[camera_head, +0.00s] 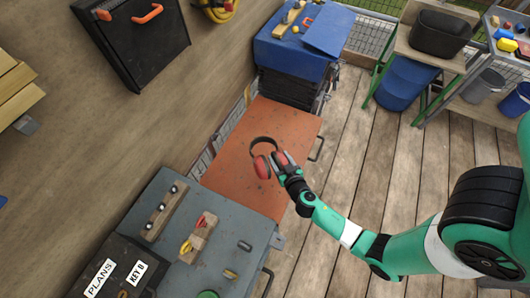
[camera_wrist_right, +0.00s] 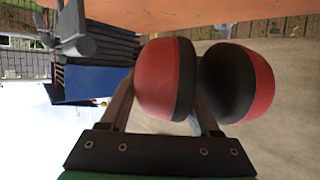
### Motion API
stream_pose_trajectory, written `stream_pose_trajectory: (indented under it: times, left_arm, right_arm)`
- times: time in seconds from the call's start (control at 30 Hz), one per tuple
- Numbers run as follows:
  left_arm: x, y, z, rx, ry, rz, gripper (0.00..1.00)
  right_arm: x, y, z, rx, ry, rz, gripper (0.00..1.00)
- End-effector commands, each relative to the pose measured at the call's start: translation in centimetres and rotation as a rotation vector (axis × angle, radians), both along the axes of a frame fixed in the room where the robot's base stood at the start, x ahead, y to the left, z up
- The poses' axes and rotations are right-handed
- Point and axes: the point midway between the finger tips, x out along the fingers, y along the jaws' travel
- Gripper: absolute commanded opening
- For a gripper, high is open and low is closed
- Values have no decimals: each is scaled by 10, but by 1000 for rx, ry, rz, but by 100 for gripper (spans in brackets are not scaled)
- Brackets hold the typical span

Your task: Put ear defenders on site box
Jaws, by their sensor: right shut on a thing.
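The ear defenders, with red cups (camera_head: 262,166) and a dark headband, are in my right gripper (camera_head: 281,162) over the orange box top. In the right wrist view, one red-and-black cup (camera_wrist_right: 165,80) sits between the fingers of my right gripper (camera_wrist_right: 163,105), which is shut on it. The other cup (camera_wrist_right: 237,83) hangs just beside it. The orange box (camera_head: 240,170), which looks like the site box, has a flat bare lid and a side handle. Its orange surface also shows in the right wrist view (camera_wrist_right: 180,12). Whether the ear defenders touch the lid is unclear. My left gripper is out of view.
A grey box (camera_head: 170,245) with wooden racks and clips adjoins the orange box in front. A blue-topped box (camera_head: 275,50) stands behind it. A wooden wall (camera_head: 110,130) runs along the left. Open plank floor (camera_head: 350,150) lies to the right.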

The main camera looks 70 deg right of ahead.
Motion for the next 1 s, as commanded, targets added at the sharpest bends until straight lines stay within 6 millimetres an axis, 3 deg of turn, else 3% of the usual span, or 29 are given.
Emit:
stream_pose_trajectory:
  times: [0.03,0.27,0.5,0.73,0.9,1.0]
  left_arm:
    - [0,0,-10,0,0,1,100]
    - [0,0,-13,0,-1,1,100]
    - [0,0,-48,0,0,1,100]
    - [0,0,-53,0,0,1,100]
    - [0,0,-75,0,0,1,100]
    - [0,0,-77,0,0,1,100]
  right_arm:
    - [1,0,-11,-1,0,1,0]
    - [0,0,-17,-1,-1,0,0]
    - [1,0,-69,0,0,1,0]
    - [1,0,-78,0,-2,1,0]
    - [1,0,-109,-1,0,0,0]
    - [1,0,-113,-1,-1,0,0]
